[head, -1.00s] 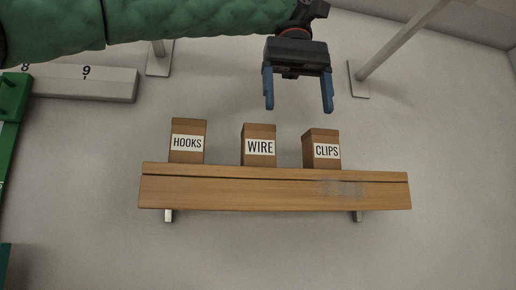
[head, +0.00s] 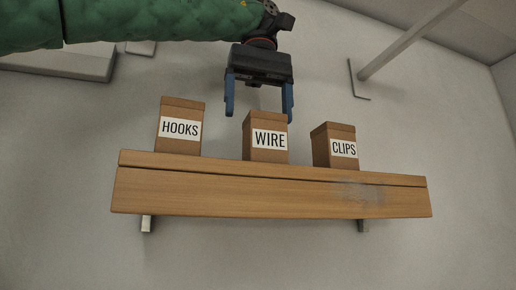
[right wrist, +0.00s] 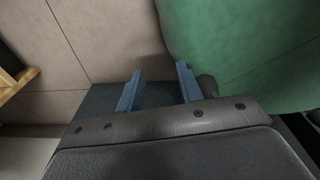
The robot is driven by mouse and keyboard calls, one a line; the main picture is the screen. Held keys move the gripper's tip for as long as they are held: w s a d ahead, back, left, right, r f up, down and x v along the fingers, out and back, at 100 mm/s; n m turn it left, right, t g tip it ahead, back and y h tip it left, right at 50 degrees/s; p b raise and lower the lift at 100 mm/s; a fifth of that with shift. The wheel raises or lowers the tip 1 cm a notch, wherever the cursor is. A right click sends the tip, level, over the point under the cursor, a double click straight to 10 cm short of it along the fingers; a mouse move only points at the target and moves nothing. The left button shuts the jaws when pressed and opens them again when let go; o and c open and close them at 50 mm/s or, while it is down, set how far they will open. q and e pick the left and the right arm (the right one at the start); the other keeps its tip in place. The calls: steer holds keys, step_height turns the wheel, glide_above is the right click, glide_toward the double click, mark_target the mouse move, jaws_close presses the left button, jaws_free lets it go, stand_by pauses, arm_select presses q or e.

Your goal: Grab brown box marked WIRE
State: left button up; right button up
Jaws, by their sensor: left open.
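The brown box marked WIRE (head: 266,153) stands upright in the middle of a wooden wall shelf (head: 265,199) in the head view. My left gripper (head: 259,115) is open and empty, fingers pointing down, with its tips around the height of the WIRE box's top edge in the picture. I cannot tell how far in front of or behind the box the fingers are. My right gripper (right wrist: 158,85) shows in the right wrist view with its two blue fingers apart and nothing between them.
A brown box marked HOOKS (head: 180,143) stands left of the WIRE box, and one marked CLIPS (head: 335,159) stands right of it. Gaps separate the boxes. A pale board (head: 60,63) is on the wall at upper left.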

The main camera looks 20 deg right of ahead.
mark_target(265, 141)
arm_select(q)
steer(key=shift+s+d+f, duration=0.15)
steer(key=shift+f, duration=0.65)
steer(key=shift+d+f, duration=0.1)
steer(key=shift+f, duration=0.15)
steer(key=f, duration=0.1)
steer(key=w+f+p, duration=0.1)
steer(key=f, duration=0.1)
steer(key=shift+d+f+p, duration=0.1)
steer(key=shift+d+p, duration=0.1)
steer(key=shift+p, duration=0.1)
steer(key=shift+s+f, duration=0.25)
steer(key=shift+f, duration=0.4)
arm_select(e)
steer(key=shift+s+d+r, duration=0.1)
steer(key=shift+s+r, duration=0.1)
steer(key=shift+s, duration=0.3)
steer(key=shift+s+d+r, duration=0.1)
steer(key=shift+s+r, duration=0.1)
steer(key=shift+s, duration=0.25)
arm_select(q)
steer(key=shift+w, duration=0.15)
steer(key=c, duration=1.1)
arm_select(e)
steer(key=shift+a, duration=0.15)
